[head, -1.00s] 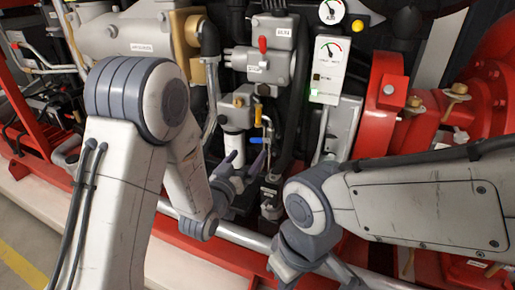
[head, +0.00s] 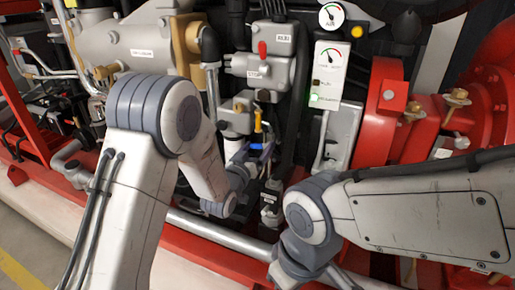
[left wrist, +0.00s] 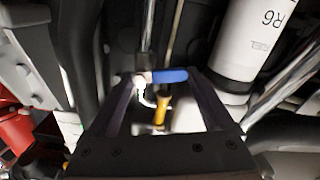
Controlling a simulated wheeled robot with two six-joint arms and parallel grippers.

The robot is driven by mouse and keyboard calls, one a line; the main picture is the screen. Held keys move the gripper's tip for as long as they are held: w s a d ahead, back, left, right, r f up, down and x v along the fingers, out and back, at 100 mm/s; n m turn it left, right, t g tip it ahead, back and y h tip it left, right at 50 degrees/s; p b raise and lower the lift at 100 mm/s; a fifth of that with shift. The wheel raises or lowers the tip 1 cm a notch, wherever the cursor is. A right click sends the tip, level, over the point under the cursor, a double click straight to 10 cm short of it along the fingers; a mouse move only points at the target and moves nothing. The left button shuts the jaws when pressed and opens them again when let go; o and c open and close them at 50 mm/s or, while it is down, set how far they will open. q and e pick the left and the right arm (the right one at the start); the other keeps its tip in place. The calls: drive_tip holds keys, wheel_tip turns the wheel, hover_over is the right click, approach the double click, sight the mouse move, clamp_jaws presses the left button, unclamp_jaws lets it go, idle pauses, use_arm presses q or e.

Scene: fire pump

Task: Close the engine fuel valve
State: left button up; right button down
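The fuel valve appears as a small valve with a blue lever (head: 262,146) low in the middle of the engine in the head view. In the left wrist view the blue lever (left wrist: 170,76) lies crosswise between my fingertips, with a pale fitting at its left end. My left gripper (head: 248,155) is right at the lever, partly hidden by its own wrist. In the left wrist view its two dark fingers (left wrist: 160,78) stand apart, one on each side of the lever; contact cannot be told. My right gripper's fingers are out of view below the right wrist.
A yellow handle (head: 257,122) sits just above the blue lever and shows close by in the wrist view (left wrist: 161,110). A white cylinder (left wrist: 254,40) stands to the right there. Red frame rails, pipes and a gauge panel (head: 328,75) crowd the area.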

use_arm(q)
drive_tip(key=shift+r+m+b, duration=0.1)
drive_tip(key=shift+m+b, duration=0.2)
drive_tip(key=shift+m, duration=0.4)
drive_tip(key=shift+c, duration=0.2)
drive_tip(key=shift+r+m, duration=0.25)
drive_tip(key=shift+m, duration=0.65)
drive_tip(key=o, duration=1.1)
drive_tip(key=shift+o, duration=0.2)
drive_tip(key=shift+s+a, duration=0.1)
drive_tip(key=p+v, duration=0.3)
drive_tip(key=v, duration=0.7)
drive_tip(key=shift+p, duration=0.4)
